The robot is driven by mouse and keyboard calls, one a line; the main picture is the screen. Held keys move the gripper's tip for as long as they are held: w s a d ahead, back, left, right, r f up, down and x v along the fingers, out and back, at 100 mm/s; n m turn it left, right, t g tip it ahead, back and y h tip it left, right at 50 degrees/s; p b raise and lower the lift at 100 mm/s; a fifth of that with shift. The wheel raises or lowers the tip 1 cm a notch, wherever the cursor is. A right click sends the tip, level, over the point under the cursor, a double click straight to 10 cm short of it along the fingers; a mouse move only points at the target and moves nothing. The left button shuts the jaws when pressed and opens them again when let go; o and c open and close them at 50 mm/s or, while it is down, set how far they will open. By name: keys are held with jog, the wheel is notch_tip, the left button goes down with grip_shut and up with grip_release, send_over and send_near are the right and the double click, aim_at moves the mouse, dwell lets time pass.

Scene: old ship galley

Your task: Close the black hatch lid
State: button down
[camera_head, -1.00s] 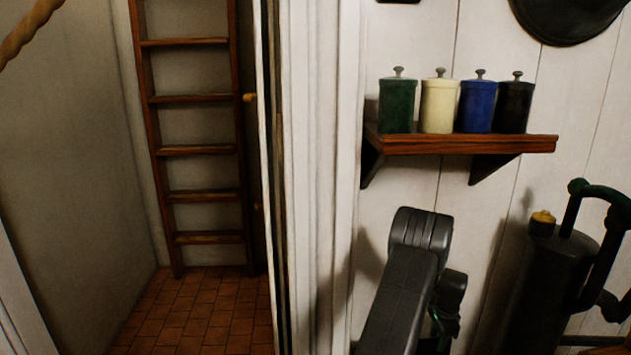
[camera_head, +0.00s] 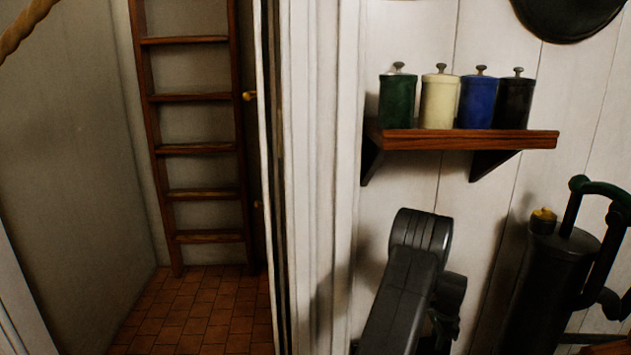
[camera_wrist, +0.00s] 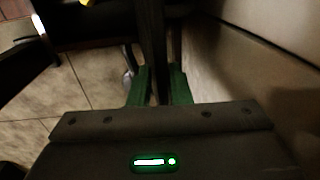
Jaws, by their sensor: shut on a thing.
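In the wrist view, my gripper (camera_wrist: 159,84) has its two green fingers on either side of a thin, dark, edge-on piece (camera_wrist: 155,35). The fingers are shut on it. It runs up and away from between them and looks like the black hatch lid, though the view is too dark to be sure. The lid's hinge and opening cannot be made out in either view.
A pale tiled floor (camera_wrist: 75,85) lies left of my gripper, and a pale wall (camera_wrist: 235,60) is close on its right. The head view shows a wooden shelf (camera_head: 470,141) with several canisters, a black cylinder (camera_head: 548,285) with a green-handled lever, and a ladder (camera_head: 195,149) beyond the doorway.

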jog(key=s+t+b, duration=0.3)
jog(key=s+b, duration=0.1)
jog(key=s, duration=0.3)
jog(key=shift+d, duration=0.3)
jog(key=shift+s, duration=0.1)
jog(key=s+f+t, duration=0.2)
jog(key=s+t, duration=0.1)
jog(key=s, duration=0.4)
jog(key=shift+d+y+b, duration=0.25)
jog(key=shift+y+b, duration=0.05)
